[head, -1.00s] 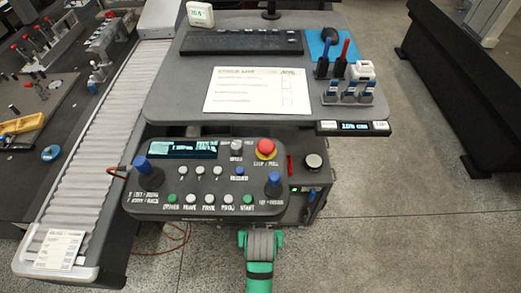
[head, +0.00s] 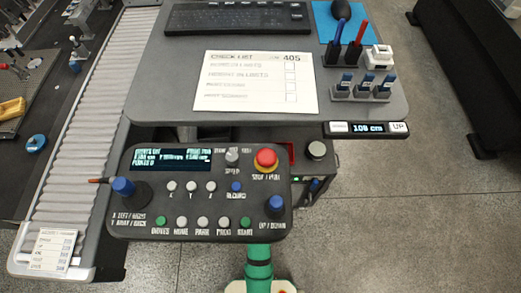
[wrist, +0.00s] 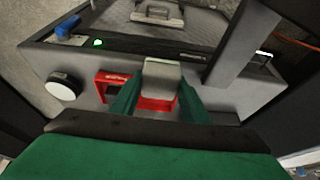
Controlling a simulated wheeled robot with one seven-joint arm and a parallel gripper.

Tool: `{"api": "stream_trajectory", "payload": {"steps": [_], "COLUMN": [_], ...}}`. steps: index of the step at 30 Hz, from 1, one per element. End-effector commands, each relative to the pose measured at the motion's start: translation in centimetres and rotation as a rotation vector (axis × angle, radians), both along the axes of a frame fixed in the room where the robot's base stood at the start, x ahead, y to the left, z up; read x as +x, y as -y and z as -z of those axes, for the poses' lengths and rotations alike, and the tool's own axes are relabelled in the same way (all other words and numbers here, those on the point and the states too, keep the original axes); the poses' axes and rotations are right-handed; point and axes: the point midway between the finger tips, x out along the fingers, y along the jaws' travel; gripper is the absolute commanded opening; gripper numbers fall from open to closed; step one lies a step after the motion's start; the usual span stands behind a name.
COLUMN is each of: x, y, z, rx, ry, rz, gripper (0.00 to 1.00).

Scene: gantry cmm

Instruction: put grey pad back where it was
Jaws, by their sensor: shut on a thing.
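My gripper (wrist: 158,100) has its two green fingers shut on the grey pad (wrist: 162,76), a small light grey block, in the wrist view. The pad is held in front of the dark grey box (wrist: 215,95), over a red part (wrist: 156,104) on its front. I cannot tell whether the pad touches the box. A second red frame-shaped part (wrist: 104,90) is just to the left. In the head view the control panel hides my gripper and the pad; only my green arm shows below the panel.
The control panel (head: 200,238) with joysticks and a red stop button (head: 266,159) overhangs the box (head: 328,150). The box has a round pale knob (wrist: 62,87) and a green light (wrist: 98,43). A desk (head: 365,115) stands above. Open floor (head: 430,220) lies right.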

Motion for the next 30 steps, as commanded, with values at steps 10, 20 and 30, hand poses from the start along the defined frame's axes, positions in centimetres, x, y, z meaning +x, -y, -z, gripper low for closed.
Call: {"api": "stream_trajectory", "payload": {"steps": [10, 20, 30], "x": [7.8, 10.6, 11.0], "y": [0.0, 0.1, 0.2], "z": [-0.1, -0.1, 3.5], "rx": [0.000, 0.000, 0.001], "ry": [0.002, 0.001, -0.001], "rz": [0.000, 0.003, 0.005], "gripper": [0.21, 0.21, 0.21]}}
